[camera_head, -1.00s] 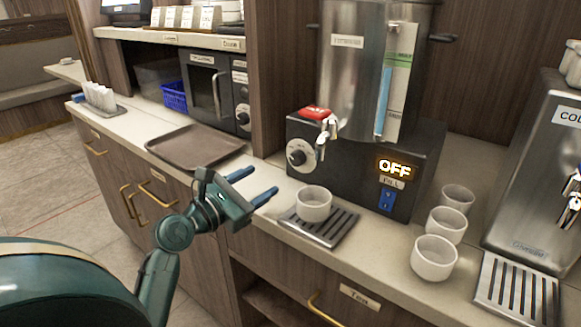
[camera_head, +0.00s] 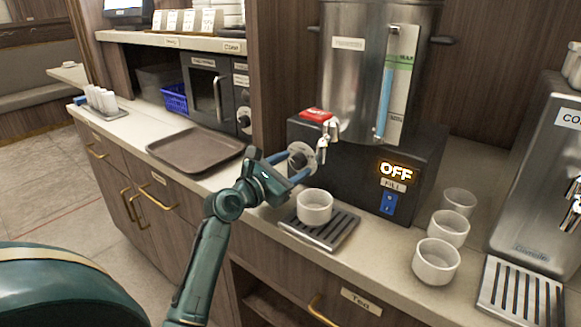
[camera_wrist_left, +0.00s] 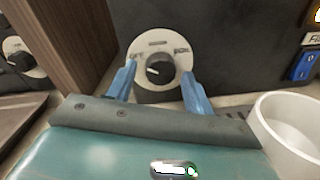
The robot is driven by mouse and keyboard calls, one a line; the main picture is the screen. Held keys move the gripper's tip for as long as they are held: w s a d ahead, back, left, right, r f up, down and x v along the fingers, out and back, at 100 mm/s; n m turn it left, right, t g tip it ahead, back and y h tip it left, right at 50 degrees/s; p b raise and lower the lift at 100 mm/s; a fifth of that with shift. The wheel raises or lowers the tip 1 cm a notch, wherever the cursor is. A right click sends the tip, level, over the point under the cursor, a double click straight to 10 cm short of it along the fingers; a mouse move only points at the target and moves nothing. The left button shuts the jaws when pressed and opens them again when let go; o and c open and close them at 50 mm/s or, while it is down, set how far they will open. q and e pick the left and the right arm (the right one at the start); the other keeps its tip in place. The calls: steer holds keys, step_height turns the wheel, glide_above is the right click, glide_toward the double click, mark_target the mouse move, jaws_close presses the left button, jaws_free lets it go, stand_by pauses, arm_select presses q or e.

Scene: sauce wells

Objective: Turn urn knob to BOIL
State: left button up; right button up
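The urn (camera_head: 350,75) is a tall metal tank on a black base (camera_head: 350,150). Its display (camera_head: 395,170) reads OFF. The urn knob (camera_head: 299,158) is a dark dial on a pale round plate at the base's left. In the left wrist view the knob (camera_wrist_left: 160,69) sits between words that look like OFF at left and BOIL at right. My left gripper (camera_head: 290,165) is open at the knob, its blue fingers (camera_wrist_left: 160,90) on either side of the plate's lower part. I cannot tell whether they touch it. My right gripper is not in view.
A white cup (camera_head: 314,207) stands on the drip grate (camera_head: 335,230) just right of my left gripper. A red tap lever (camera_head: 316,115) and spout hang above. A brown tray (camera_head: 195,150) lies left. Several cups stand right, by a metal dispenser (camera_head: 540,190).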

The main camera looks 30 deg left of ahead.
arm_select(q)
steer(key=c, duration=0.9)
